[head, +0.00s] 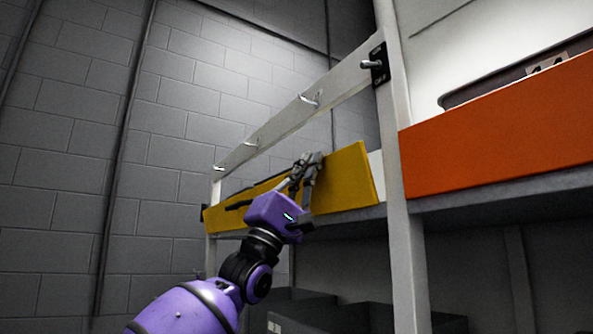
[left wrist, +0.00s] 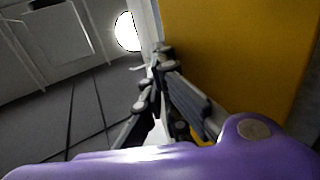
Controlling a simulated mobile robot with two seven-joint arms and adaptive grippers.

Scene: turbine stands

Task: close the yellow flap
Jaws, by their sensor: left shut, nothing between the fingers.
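The yellow flap (head: 345,178) is a long panel along the shelf's front edge in the head view, left of the upright post. It looks tilted, with its top edge leaning outward from the shelf. In the left wrist view the flap (left wrist: 240,50) fills the upper right. My left gripper (head: 312,158) is shut and empty at the flap's upper edge, in front of its middle. In the left wrist view the fingers (left wrist: 160,60) lie close beside the flap's edge; I cannot tell whether they touch it. My right gripper is not in view.
An orange panel (head: 500,130) fronts the shelf to the right of the white post (head: 398,230). A grey rail (head: 290,115) with several metal pegs runs above the flap. Dark boxes (head: 310,312) sit below the shelf. A grey block wall (head: 70,140) is at left.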

